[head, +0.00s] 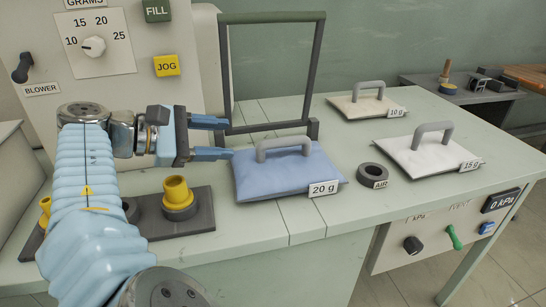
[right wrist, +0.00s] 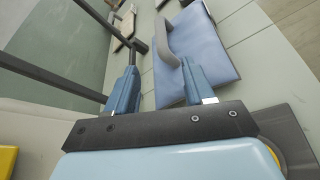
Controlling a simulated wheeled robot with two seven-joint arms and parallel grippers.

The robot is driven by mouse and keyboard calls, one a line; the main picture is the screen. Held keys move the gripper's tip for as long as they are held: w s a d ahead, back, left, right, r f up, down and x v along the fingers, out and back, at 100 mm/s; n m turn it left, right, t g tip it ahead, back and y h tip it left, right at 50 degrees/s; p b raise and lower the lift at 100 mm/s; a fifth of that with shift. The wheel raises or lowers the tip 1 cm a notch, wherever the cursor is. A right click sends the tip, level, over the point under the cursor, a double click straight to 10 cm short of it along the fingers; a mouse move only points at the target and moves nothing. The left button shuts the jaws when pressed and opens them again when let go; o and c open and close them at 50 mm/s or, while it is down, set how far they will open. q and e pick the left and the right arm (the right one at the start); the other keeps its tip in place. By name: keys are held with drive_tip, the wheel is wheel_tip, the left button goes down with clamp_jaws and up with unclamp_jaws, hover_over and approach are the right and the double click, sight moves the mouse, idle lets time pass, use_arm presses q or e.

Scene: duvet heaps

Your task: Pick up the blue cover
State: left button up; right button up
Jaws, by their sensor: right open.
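The blue cover (head: 285,178) is a padded blue pad with a grey arched handle (head: 283,146) and a "20 g" tag. It lies flat on the pale green bench. My right gripper (head: 229,138) is open and empty at the left of the cover, fingers pointing towards the handle. In the right wrist view the cover (right wrist: 205,50) is ahead and to the right. Its handle (right wrist: 163,38) is ahead of the open fingers (right wrist: 160,75), and the right finger overlaps the cover in the picture. Whether it touches cannot be told. My left gripper is not in view.
A dark metal frame (head: 322,70) stands just behind the cover. A white cover (head: 428,158) tagged 15 g and a cream one (head: 365,106) tagged 10 g lie further right. A dark AIR ring (head: 373,175) is beside the blue cover.

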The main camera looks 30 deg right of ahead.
sight(275, 141)
drive_tip(key=x, duration=0.7)
drive_tip(key=shift+s+d+f, duration=0.1)
drive_tip(key=shift+s+d, duration=0.05)
drive_tip(key=shift+d, duration=0.15)
drive_tip(key=x, duration=0.5)
drive_tip(key=shift+s+d, duration=0.2)
drive_tip(key=shift+d, duration=0.25)
clamp_jaws()
